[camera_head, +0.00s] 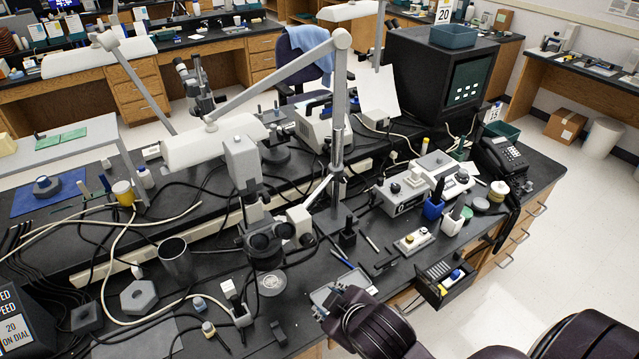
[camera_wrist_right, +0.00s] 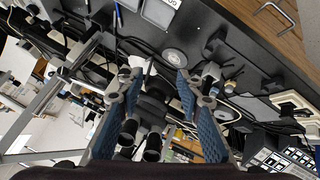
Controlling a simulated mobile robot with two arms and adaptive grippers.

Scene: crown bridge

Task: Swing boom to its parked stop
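A slim pale grey jointed arm, which looks like the boom (camera_head: 275,82), slopes down left from the top of an upright post (camera_head: 338,130) to a white lamp-like head (camera_head: 215,142). Below it stands a microscope (camera_head: 265,240) with dark eyepieces, a pale body and a white knob block (camera_head: 299,222) at its right. I cannot tell how the boom and microscope join. My right gripper (camera_wrist_right: 159,88) is open, with blue textured fingers apart and nothing gripped. The eyepieces (camera_wrist_right: 140,140) show between its fingers, farther off. In the head view its dark wrist (camera_head: 350,312) is over the front bench edge. My left gripper is out of view.
Cables (camera_head: 130,240) lie across the left bench. A dark cup (camera_head: 176,262), a hex block (camera_head: 139,297) and small bottles stand left of the microscope.

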